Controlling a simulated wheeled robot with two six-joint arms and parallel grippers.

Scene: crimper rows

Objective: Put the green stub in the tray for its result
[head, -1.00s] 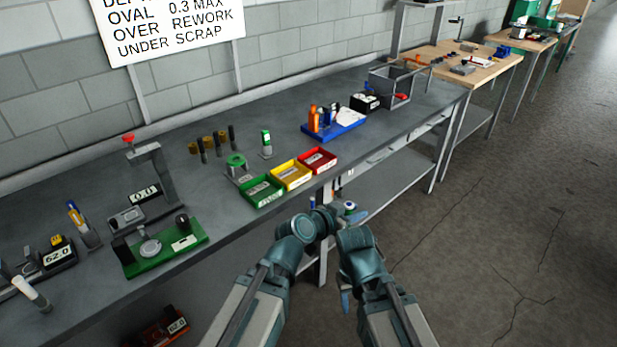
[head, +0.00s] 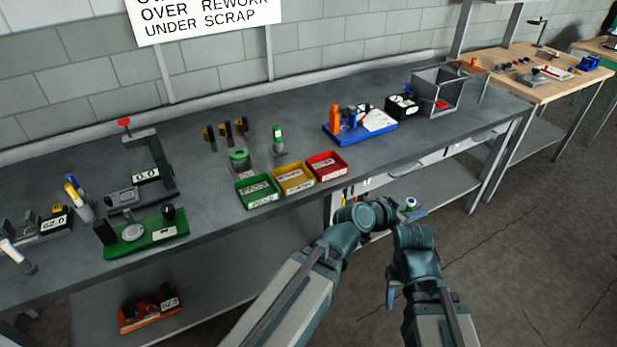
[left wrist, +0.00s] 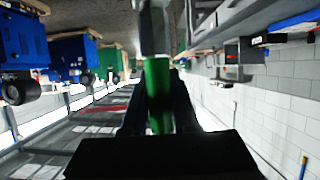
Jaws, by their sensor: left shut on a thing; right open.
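My left gripper (head: 410,204) is held out over the aisle in front of the bench, to the right of the trays. It is shut on the green stub (left wrist: 158,95), which shows in the left wrist view as a green cylinder with a pale metallic end. My right gripper (head: 391,292) is empty and open, lower down, with its fingers pointing downward. Three small labelled trays sit at the bench's front edge: green (head: 258,192), yellow (head: 293,178) and red (head: 327,166). Their labels are too small to read surely.
The bench (head: 215,210) carries a press-like gauge (head: 147,165) reading 0.0, a green-based fixture (head: 146,232) and a stand with a green ring (head: 239,157). Another green-banded piece (head: 278,140) stands behind the trays. A blue tray (head: 358,128) lies further right. The floor aisle is clear.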

